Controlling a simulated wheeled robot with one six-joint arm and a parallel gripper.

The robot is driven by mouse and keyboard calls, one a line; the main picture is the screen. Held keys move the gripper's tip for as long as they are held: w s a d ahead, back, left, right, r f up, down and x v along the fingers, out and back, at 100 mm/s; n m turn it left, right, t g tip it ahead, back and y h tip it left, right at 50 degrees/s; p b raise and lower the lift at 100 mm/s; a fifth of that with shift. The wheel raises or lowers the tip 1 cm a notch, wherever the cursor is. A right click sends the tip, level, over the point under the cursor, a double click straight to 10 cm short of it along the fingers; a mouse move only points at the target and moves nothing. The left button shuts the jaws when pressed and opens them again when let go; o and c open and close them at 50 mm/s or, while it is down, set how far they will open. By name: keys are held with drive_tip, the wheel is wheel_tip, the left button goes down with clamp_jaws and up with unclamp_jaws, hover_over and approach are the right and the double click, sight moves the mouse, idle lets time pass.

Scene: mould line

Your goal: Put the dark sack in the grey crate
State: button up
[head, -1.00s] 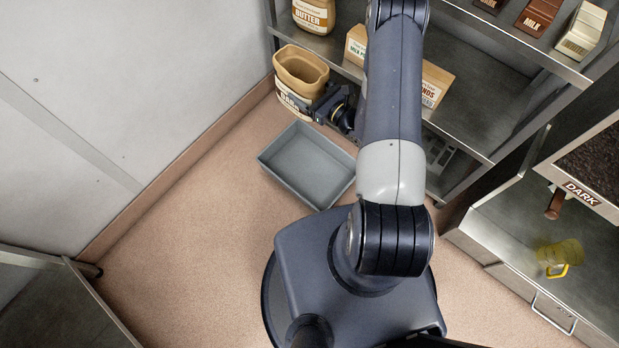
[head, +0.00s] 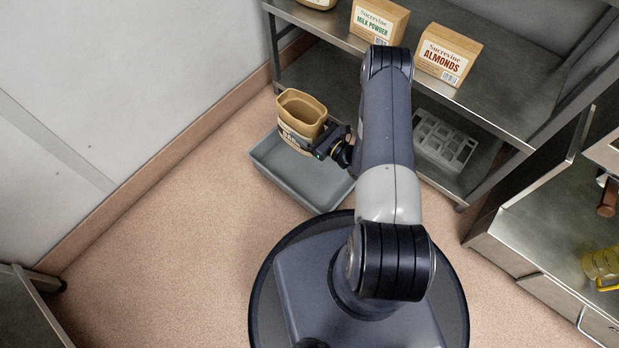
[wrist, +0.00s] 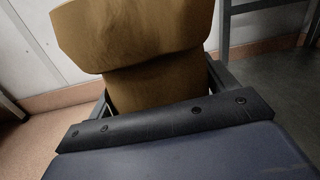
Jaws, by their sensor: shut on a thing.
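The sack (head: 299,120) is tan with an open top and a pale label with dark lettering, only partly readable. My gripper (head: 324,142) is shut on it from the right side in the head view. The sack stands roughly upright and overlaps the back part of the grey crate (head: 282,184). I cannot tell whether its base is above the crate or down inside it. The crate lies on the floor, and its visible part looks empty. In the wrist view the sack (wrist: 135,40) fills the space beyond my gripper, and its base is hidden.
A steel shelf stands behind and to the right, with a milk powder box (head: 378,22) and an almonds box (head: 447,54). A grey mould (head: 444,138) lies on its lower level. A yellow jug (head: 602,265) is at far right. Floor left of the crate is clear.

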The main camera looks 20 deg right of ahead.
wheel_tip(320, 180, down, 14)
drive_tip(key=b, duration=0.6)
drive_tip(key=shift+s+f, duration=0.1)
drive_tip(key=shift+f, duration=0.3)
drive_tip(key=shift+f, duration=0.2)
drive_tip(key=o, duration=1.7)
drive_tip(key=shift+f+b, duration=0.1)
drive_tip(key=shift+b, duration=0.3)
drive_tip(key=p+v, duration=0.1)
drive_tip(key=v, duration=0.1)
drive_tip(key=r+p+v, duration=0.1)
drive_tip(key=v, duration=0.2)
drive_tip(key=p+v, duration=0.1)
drive_tip(key=v, duration=0.1)
drive_tip(key=shift+s+d+r, duration=0.15)
drive_tip(key=shift+s, duration=0.05)
